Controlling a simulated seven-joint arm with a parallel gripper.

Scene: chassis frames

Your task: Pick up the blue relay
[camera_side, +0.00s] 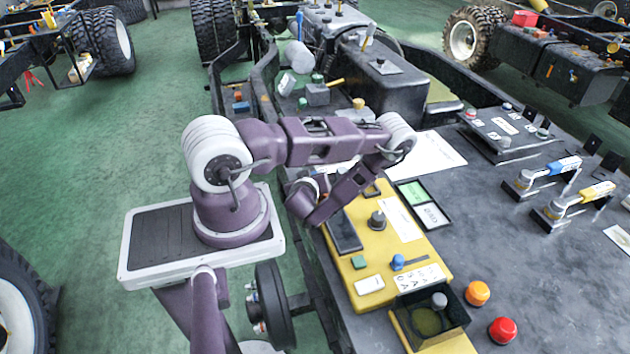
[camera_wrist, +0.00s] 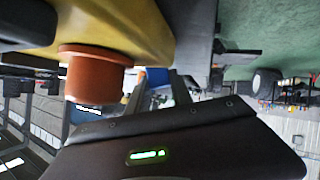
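A small blue piece (camera_side: 397,262) stands on the yellow panel (camera_side: 375,238) in the side view, near a green block and a white label. It may be the blue relay, but its shape is too small to be sure. In the wrist view the two dark fingers of my gripper (camera_wrist: 158,84) stand apart with nothing held between them. A small blue patch (camera_wrist: 155,76) shows beyond the gap; I cannot tell whether it is the same piece. In the side view my fingers are not clear; my wrist is folded down by the panel's left edge.
An orange-brown round knob (camera_wrist: 95,75) is close beside the fingers in the wrist view. A black open box (camera_side: 430,318), an orange button (camera_side: 477,292) and a red button (camera_side: 502,330) are at the near end. Levers with blue (camera_side: 565,165) and yellow (camera_side: 598,190) grips stand at right.

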